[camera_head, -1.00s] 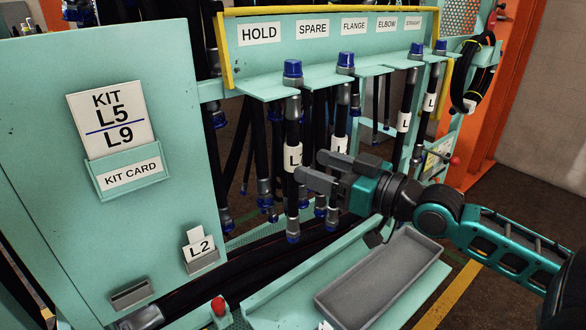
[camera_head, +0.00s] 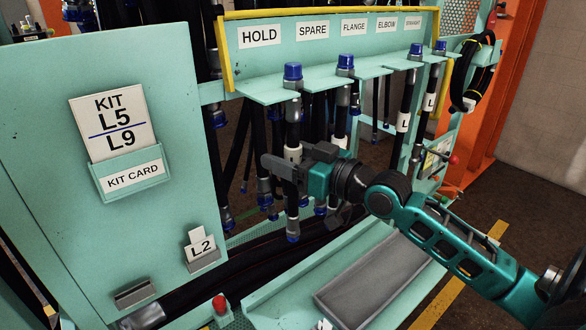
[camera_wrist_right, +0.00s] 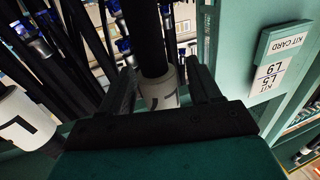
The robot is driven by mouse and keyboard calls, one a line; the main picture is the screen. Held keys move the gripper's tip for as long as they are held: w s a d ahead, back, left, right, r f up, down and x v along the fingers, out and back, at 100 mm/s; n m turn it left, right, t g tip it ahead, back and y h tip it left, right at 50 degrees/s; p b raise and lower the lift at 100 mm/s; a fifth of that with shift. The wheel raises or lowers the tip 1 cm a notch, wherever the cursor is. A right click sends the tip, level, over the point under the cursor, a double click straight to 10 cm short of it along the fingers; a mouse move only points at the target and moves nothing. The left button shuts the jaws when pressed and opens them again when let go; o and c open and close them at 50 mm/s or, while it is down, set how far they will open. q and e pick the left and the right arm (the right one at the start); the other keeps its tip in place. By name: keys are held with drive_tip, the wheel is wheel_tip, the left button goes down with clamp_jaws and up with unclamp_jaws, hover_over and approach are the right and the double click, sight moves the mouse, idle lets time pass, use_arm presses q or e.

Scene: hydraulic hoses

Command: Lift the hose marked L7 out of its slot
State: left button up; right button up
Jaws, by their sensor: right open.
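A black hose (camera_head: 293,111) with a blue cap hangs in the leftmost visible slot of the rack's green shelf. Its white label is mostly hidden by my right gripper (camera_head: 283,166), so its number cannot be read in the head view. In the right wrist view the hose (camera_wrist_right: 144,38) runs between my open fingers, with its white label (camera_wrist_right: 159,92) only partly showing. The fingers stand on both sides of it; I cannot tell whether they touch. Other labelled hoses (camera_head: 340,118) hang to the right, their numbers not legible. My left gripper is out of view.
The rack sign (camera_head: 333,33) reads HOLD, SPARE, FLANGE, ELBOW and one further word. A green panel with a KIT L5 L9 card (camera_head: 112,122) stands at left. A grey tray (camera_head: 377,288) lies below my right arm. Neighbouring hoses hang close by.

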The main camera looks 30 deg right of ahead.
drive_tip(key=shift+w+a, duration=0.1)
drive_tip(key=shift+w, duration=0.1)
drive_tip(key=shift+r, duration=0.1)
clamp_jaws()
idle(0.5)
